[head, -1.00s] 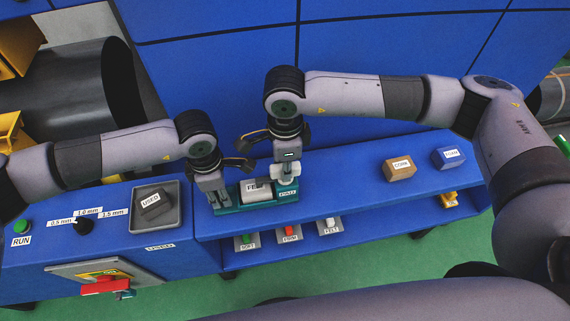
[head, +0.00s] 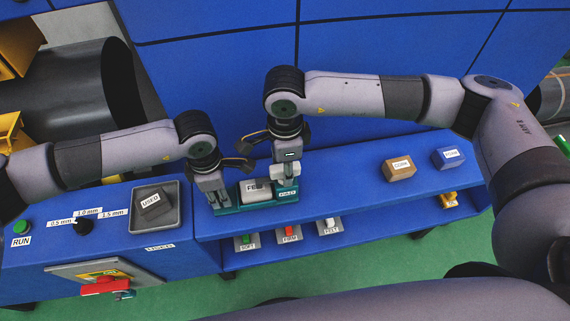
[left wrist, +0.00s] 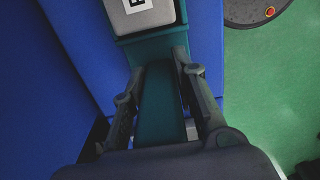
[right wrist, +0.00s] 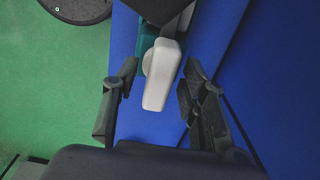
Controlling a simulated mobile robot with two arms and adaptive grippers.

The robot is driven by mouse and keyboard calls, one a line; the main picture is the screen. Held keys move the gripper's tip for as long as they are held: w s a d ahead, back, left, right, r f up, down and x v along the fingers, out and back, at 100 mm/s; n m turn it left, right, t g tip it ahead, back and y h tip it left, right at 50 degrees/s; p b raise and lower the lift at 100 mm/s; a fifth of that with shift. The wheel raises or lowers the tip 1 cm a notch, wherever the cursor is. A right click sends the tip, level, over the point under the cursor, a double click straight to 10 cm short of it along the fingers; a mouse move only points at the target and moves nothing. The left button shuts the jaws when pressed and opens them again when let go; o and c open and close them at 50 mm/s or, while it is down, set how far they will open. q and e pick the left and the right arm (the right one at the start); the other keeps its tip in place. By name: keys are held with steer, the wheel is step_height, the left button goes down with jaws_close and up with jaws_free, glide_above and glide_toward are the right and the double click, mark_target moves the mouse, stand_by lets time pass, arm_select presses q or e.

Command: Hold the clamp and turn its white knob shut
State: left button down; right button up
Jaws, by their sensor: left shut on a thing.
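The teal clamp (head: 230,210) lies on the blue bench with a grey labelled block (head: 255,189) in it. My left gripper (head: 214,200) is shut on the clamp's left end; the left wrist view shows the fingers on both sides of the teal bar (left wrist: 160,105). The white knob (right wrist: 162,75) is at the clamp's right end, its long lever pointing toward my right wrist camera. My right gripper (right wrist: 160,75) is open, with fingers on either side of the knob and gaps visible. In the head view the right gripper (head: 286,170) partly hides the knob.
A cork block (head: 400,172) and a blue-grey block (head: 447,160) stand on the bench to the right. Small labelled pieces lie on the lower shelf (head: 262,260).

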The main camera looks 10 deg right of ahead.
step_height(320, 180, up, 12)
stand_by(0.6)
stand_by(0.4)
arm_select(q)
steer(key=c, duration=1.2)
jaws_free()
